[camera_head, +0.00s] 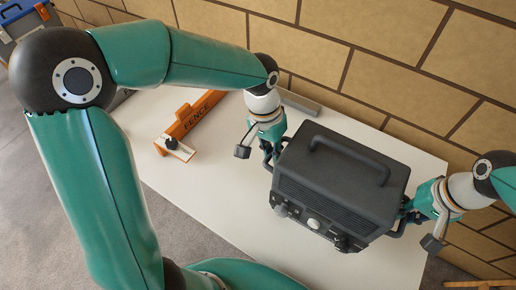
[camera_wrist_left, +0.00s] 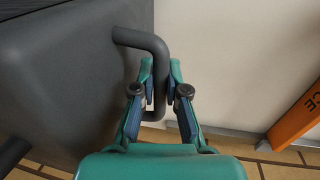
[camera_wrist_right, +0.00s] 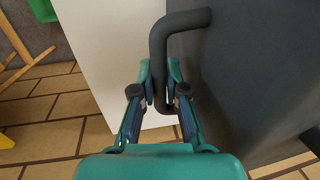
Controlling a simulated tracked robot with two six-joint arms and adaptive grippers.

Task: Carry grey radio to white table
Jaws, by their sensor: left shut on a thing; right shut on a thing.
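The grey radio (camera_head: 340,180) is a dark boxy set with a top handle, front knobs and a side handle at each end. It is over the white table (camera_head: 225,205); I cannot tell whether its underside touches the top. My left gripper (camera_head: 270,152) is shut on the left side handle, which shows between its fingers in the left wrist view (camera_wrist_left: 158,75). My right gripper (camera_head: 408,215) is shut on the right side handle, seen in the right wrist view (camera_wrist_right: 158,60). The radio's underside is hidden.
An orange fence tool (camera_head: 190,120) marked "FENCE" lies on the table left of the radio, with a small white block with a black knob (camera_head: 175,146) beside it. A grey bar (camera_head: 300,103) lies near the brick wall (camera_head: 400,60). The table's front left is bare.

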